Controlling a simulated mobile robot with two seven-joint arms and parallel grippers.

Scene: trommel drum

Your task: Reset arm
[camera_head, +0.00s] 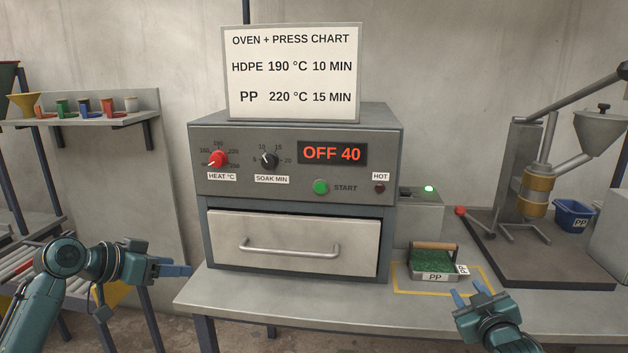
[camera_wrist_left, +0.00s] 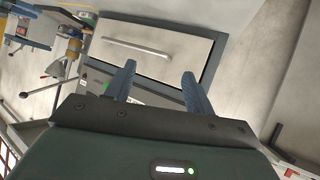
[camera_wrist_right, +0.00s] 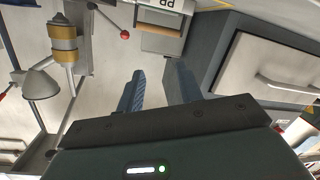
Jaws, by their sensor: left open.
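My left gripper (camera_head: 188,270) is in front of the table's left end, its fingers pointing right. In the left wrist view its two blue fingers (camera_wrist_left: 158,78) stand apart with nothing between them. The grey oven (camera_head: 300,215) stands between the arms. Its display (camera_head: 332,153) reads OFF 40, and its drawer front (camera_head: 293,243) sits in its opening.
The press (camera_head: 537,185) with its hopper and red-knobbed lever stands at the right of the table (camera_head: 300,300), with a blue PP bin (camera_head: 573,215) beside it. A shelf (camera_head: 95,117) with small coloured cups is on the left. The table front between the grippers is clear.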

